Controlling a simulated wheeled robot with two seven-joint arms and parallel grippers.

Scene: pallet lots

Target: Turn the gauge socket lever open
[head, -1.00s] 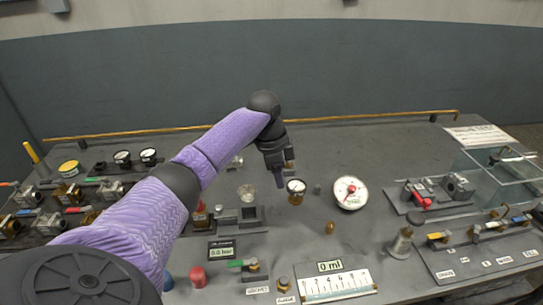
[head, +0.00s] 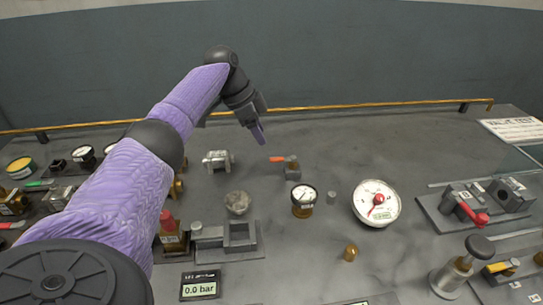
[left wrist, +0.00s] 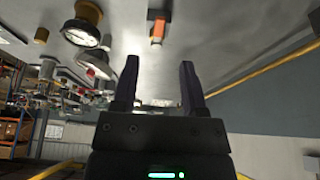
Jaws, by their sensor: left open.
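A small grey socket block (head: 292,171) stands on the bench near the middle of the head view. Its orange-red lever (head: 277,159) points left. I take this as the gauge socket, though no label on it is readable. The lever also shows in the left wrist view (left wrist: 157,28), beyond the fingertips and apart from them. My left gripper (head: 260,134) is open and empty, above and slightly left of the lever in the head view. Its two dark fingers are spread in the left wrist view (left wrist: 158,75). My right gripper is not in view.
A metal fitting (head: 218,160) lies left. A copper pipe (head: 350,105) runs along the back; the bench at back right is clear.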

